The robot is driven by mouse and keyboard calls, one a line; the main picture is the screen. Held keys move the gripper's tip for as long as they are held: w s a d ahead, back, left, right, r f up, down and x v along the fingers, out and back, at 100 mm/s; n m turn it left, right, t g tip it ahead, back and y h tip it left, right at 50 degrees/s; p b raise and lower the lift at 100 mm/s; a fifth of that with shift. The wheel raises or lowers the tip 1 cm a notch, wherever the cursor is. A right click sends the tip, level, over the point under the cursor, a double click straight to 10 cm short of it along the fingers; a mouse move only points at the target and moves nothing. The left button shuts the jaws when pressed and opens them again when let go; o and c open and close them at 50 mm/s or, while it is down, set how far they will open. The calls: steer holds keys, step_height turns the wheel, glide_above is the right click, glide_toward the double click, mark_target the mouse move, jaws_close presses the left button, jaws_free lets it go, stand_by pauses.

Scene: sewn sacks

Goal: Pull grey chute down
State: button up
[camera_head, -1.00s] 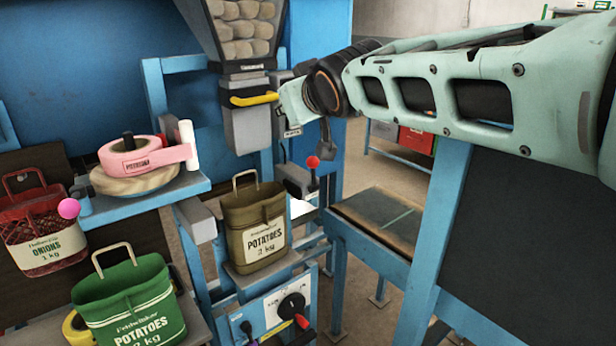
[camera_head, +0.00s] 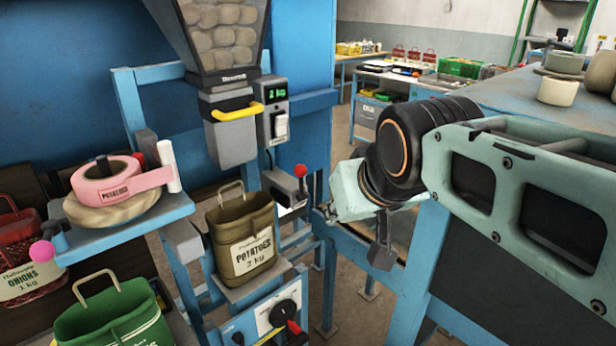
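The grey chute (camera_head: 232,145) hangs below the potato hopper (camera_head: 222,40). A yellow handle (camera_head: 237,111) is across its front. The chute's lower end is above the olive potato sack (camera_head: 243,236), with a gap between them. My gripper (camera_head: 382,258) is to the right of the chute, lower than the handle and clear of it. One dark finger shows, pointing down. Its other finger is not clearly visible, so its opening cannot be judged. Nothing is seen in it.
A scale box with a green "2 kg" display (camera_head: 279,95) is right of the chute. A red-knobbed lever (camera_head: 300,171) stands between chute and gripper. Pink tape (camera_head: 106,180) sits on the blue shelf at left. A green sack (camera_head: 112,318) is lower left.

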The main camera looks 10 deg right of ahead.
steer(key=shift+s+d+f+m+g, duration=0.2)
steer(key=shift+s+f, duration=0.25)
steer(key=shift+s, duration=0.3)
steer(key=shift+s+f+m+g, duration=0.1)
steer(key=shift+s+f+g, duration=0.3)
steer(key=shift+s, duration=0.3)
